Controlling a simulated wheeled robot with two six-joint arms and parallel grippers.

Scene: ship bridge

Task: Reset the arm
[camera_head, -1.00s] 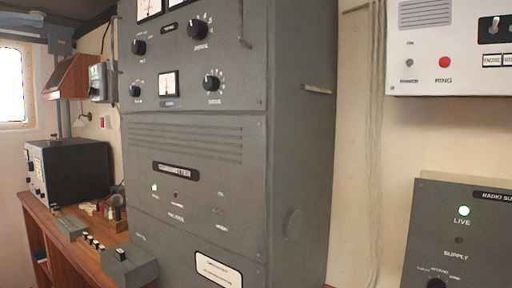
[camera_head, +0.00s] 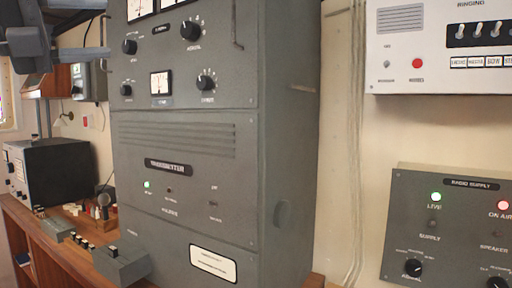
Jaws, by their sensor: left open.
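My left gripper (camera_head: 42,38) shows at the upper left edge of the head view, dark grey and partly cut off by the frame. It is open, and I see nothing between its fingers. It hangs in front of the wall and the brown wooden box (camera_head: 54,82) there, well left of the tall grey transmitter cabinet (camera_head: 180,185). My right gripper is not in view.
A wooden desk (camera_head: 75,262) at the left bears a black instrument (camera_head: 55,168) and small grey switch boxes. A white ringing panel (camera_head: 400,60) and a grey radio supply panel (camera_head: 455,235) with green and red lights are on the right wall.

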